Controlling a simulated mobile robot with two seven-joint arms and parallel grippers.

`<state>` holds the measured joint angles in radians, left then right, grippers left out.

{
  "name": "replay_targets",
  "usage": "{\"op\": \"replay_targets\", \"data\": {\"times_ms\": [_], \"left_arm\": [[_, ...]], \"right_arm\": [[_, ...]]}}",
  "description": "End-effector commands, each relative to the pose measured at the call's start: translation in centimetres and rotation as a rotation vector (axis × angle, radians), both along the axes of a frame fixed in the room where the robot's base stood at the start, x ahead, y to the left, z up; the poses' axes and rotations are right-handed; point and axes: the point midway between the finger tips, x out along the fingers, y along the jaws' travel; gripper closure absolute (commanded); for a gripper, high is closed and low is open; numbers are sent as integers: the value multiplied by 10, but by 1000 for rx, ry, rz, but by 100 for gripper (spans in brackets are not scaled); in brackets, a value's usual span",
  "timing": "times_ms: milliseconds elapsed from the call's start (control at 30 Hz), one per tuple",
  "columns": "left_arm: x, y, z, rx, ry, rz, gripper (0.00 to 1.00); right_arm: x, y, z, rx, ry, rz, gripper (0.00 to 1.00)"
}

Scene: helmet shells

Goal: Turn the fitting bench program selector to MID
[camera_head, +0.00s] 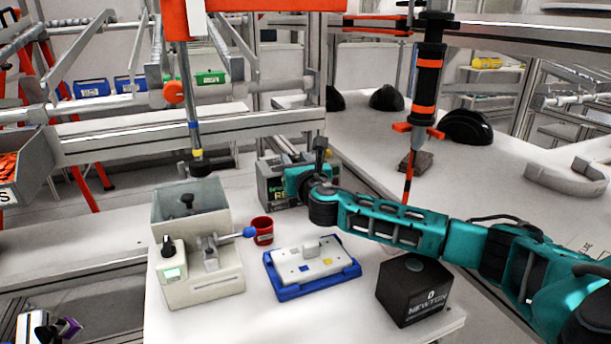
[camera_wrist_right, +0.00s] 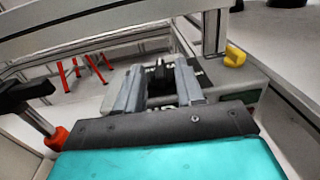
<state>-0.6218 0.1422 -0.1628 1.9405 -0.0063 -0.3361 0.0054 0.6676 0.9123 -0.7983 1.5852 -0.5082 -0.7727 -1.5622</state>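A grey box (camera_head: 270,188) with a green-lit label stands at the back of the bench, partly covered by my right gripper (camera_head: 300,178). In the right wrist view the grey box (camera_wrist_right: 228,78) lies ahead of my right gripper (camera_wrist_right: 158,78). The two grey fingers are apart, and a black knob (camera_wrist_right: 158,76) shows between them. I cannot tell whether they touch it. A beige machine (camera_head: 205,285) at the left carries another black knob (camera_head: 168,246) above a small lit display (camera_head: 172,273). No selector marking is legible. My left gripper is not in view.
A red cup (camera_head: 263,232), a blue tray (camera_head: 318,284) with a white plate, and a black box (camera_head: 414,288) stand on the bench. An orange-and-black tool (camera_head: 428,80) hangs at the upper right. Black helmet shells (camera_head: 466,127) lie on the table behind.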

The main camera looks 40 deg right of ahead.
Motion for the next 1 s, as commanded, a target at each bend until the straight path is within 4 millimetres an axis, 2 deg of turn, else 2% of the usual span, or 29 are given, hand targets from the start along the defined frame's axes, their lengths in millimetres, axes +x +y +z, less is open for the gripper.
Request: {"op": "replay_targets", "data": {"times_ms": [400, 600, 800, 1000], "left_arm": [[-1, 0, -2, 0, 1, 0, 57], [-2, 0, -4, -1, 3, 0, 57], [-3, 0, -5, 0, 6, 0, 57], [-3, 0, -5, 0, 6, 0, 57]], "right_arm": [[-70, 22, -1, 0, 2, 2, 63], [-97, 31, 0, -2, 2, 2, 63], [-109, 35, 1, 1, -1, 1, 63], [-110, 35, 1, 1, -1, 0, 63]]}}
